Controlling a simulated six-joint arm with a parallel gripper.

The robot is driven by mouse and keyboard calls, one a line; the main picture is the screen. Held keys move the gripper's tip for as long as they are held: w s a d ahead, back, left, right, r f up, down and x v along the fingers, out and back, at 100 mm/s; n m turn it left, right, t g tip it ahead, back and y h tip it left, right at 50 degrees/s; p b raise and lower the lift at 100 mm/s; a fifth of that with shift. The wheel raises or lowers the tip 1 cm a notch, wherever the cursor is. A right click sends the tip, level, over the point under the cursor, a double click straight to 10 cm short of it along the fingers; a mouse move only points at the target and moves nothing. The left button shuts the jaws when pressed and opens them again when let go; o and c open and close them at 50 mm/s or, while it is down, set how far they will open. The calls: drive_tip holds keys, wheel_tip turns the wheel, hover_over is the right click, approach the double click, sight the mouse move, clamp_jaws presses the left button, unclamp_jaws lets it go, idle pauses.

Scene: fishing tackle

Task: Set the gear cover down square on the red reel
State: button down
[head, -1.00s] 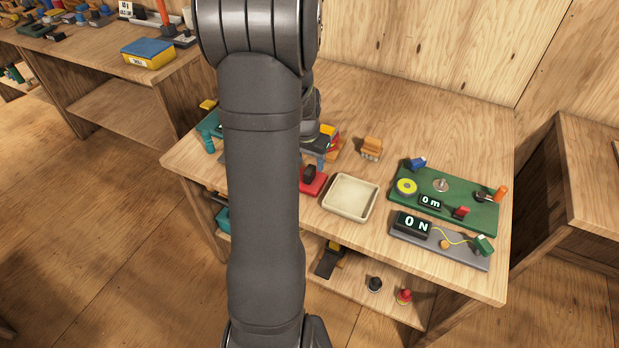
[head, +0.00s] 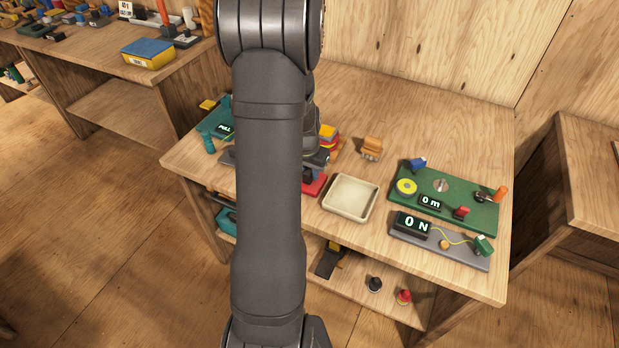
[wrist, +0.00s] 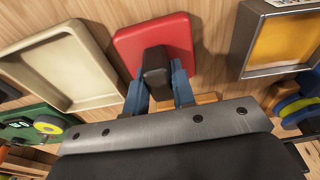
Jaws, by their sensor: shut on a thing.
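My gripper (wrist: 157,82) has blue fingers shut on a dark block (wrist: 156,66). The block stands out in front of a flat red slab (wrist: 172,30) with rounded corners; I cannot tell whether the block is part of the slab, rests on it or is just above it. I also cannot tell for sure which of them is the gear cover. In the head view the red slab (head: 314,188) shows at the tray's left, partly behind my arm. A red and yellow stack (head: 328,138) lies behind it; I cannot tell whether it includes the red reel.
An empty cream tray (head: 350,197) is close on the slab's right. A green board (head: 455,190) and a grey board (head: 440,248) with displays lie farther right. A wooden block (head: 372,148) stands behind the tray. A metal-framed box (wrist: 280,42) is near in the wrist view.

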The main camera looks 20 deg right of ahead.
drive_tip(key=shift+r, duration=0.15)
drive_tip(key=shift+r, duration=0.55)
wheel_tip(320, 180, up, 3)
drive_tip(key=shift+f, duration=0.15)
drive_tip(key=s+d+r, duration=0.7)
drive_tip(key=s, duration=0.2)
drive_tip(key=w+d+r+m+g, duration=0.1)
drive_tip(key=w+m, duration=0.8)
drive_tip(key=w, duration=0.2)
drive_tip(key=w+d+r+m+g, duration=0.1)
drive_tip(key=w+r+m, duration=0.1)
drive_tip(key=w+m, duration=0.7)
drive_tip(key=shift+w+d+r, duration=0.25)
drive_tip(key=shift+w+d, duration=0.15)
drive_tip(key=shift+w, duration=0.7)
drive_tip(key=shift+f, duration=2.9)
